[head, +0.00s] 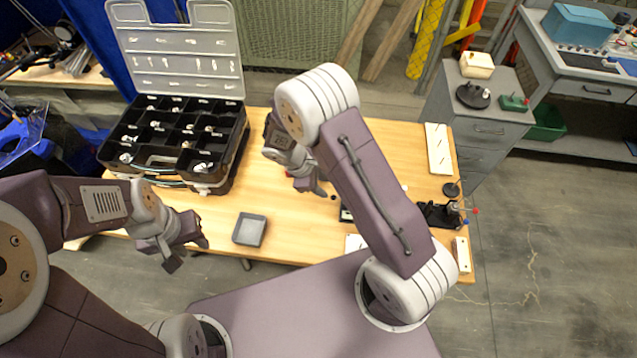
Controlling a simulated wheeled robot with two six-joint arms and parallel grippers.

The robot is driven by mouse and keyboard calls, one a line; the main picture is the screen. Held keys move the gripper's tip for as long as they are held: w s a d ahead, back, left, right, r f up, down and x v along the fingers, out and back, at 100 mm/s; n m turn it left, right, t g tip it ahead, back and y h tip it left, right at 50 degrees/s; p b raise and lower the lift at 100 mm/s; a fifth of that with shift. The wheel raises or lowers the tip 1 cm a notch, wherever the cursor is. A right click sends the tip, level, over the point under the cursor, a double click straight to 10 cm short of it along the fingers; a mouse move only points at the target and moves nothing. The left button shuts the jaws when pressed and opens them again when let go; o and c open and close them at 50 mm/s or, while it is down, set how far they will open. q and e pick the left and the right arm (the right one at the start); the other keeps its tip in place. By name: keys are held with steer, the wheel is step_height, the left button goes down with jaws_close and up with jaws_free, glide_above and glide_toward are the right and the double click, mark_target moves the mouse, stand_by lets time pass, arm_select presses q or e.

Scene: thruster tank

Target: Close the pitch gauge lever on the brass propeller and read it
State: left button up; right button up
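I cannot pick out a brass propeller for certain. A black device (438,213) with a lever and red and blue knobs stands at the table's right edge; I cannot tell whether it is the pitch gauge. My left gripper (188,254) is open and empty, off the table's front edge, left of the grey tray. My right gripper (311,188) is over the middle of the table, with its fingers pointing down. Its own arm partly covers it, and its opening is unclear. Small dark items lie beside it, and my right arm hides part of the table there.
An open black compartment case (232,160) with small parts stands at the table's left. A grey tray (250,230) sits near the front edge. A white strip (438,148) and a black disc (451,189) lie at the right. A grey cabinet (488,130) stands beyond.

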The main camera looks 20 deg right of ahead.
mark_target(334, 197)
steer(key=x, duration=0.9)
steer(key=shift+s+d+r, duration=0.1)
steer(key=shift+s, duration=0.15)
jaws_close()
stand_by(1.1)
